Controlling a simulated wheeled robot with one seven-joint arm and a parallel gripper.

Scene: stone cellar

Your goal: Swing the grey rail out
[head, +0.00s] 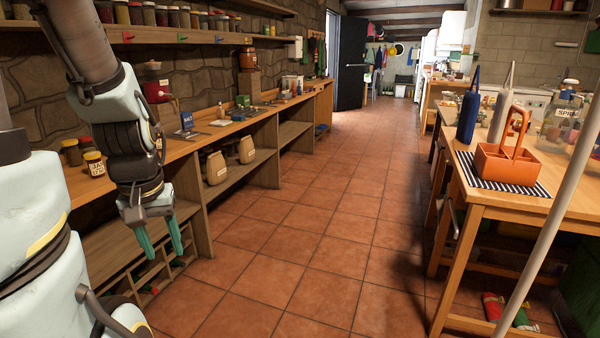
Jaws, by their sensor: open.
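I cannot pick out the grey rail with certainty in the head view. A pale grey pole (556,222) slants up through the right foreground, and I cannot tell whether it is the rail. A small grey metal bar (455,217) shows dimly at the left side of the right-hand table, partly hidden by the table leg. My gripper (161,240) hangs at the left with its teal fingers pointing down, apart and empty. It is in front of the left bench's lower shelves, far from both the pole and the bar.
A long wooden bench (232,128) with jars and tools runs along the left wall. The wooden table (545,208) at the right bears an orange caddy (508,160) on a striped mat and bottles. Red and green bottles (507,308) lie below. The tiled aisle (320,225) between is clear.

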